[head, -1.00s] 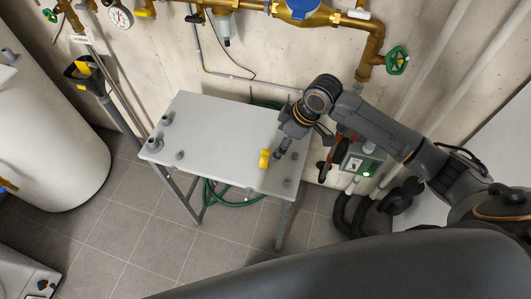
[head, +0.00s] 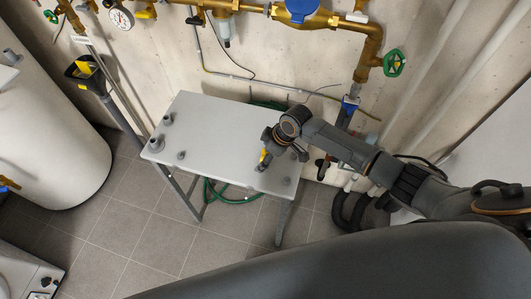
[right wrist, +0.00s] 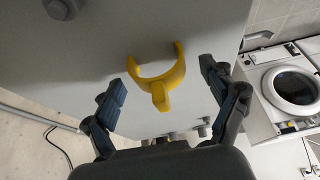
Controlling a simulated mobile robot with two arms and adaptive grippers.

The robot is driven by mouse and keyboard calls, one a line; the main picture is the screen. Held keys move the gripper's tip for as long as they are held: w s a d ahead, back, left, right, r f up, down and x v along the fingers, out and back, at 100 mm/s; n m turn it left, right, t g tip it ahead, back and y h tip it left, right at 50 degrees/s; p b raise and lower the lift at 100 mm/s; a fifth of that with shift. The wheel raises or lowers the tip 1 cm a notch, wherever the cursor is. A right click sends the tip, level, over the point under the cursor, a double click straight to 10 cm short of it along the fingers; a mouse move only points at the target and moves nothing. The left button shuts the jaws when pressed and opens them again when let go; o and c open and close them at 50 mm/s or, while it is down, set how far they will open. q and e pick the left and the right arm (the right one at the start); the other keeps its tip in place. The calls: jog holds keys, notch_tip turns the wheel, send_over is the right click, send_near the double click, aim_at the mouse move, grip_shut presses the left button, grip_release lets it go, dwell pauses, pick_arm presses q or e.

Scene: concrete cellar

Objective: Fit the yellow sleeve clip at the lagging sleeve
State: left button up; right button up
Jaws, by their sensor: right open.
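The yellow sleeve clip (head: 264,157) is at the table's right part in the head view, partly hidden by my right gripper (head: 272,153). In the right wrist view the clip (right wrist: 160,82) is a C-shaped ring, its opening away from the gripper and a short tab towards it. My right gripper (right wrist: 165,82) is open, one dark finger on each side of the clip, with visible gaps. I cannot pick out the lagging sleeve for certain; a pipe with a blue piece (head: 349,103) runs down behind my right arm. My left gripper is not in view.
The grey table (head: 215,135) carries several small grey fittings, including one at its left corner (head: 156,144). Brass pipework with a green handwheel (head: 394,64) runs along the wall behind. A green hose (head: 232,198) lies below. A white tank stands at left (head: 45,140).

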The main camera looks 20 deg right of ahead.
jog(key=c, duration=0.8)
jog(key=shift+c, duration=0.2)
jog(key=shift+r, duration=0.15)
jog(key=shift+r, duration=0.6)
jog(key=s+a+r+b, duration=0.1)
jog(key=s+r+b, duration=0.2)
jog(key=s+r, duration=0.8)
jog(key=shift+s+a+r, duration=0.25)
jog(key=shift+s+a, duration=0.05)
jog(key=shift+s, duration=1.2)
jog(key=shift+o, duration=0.4)
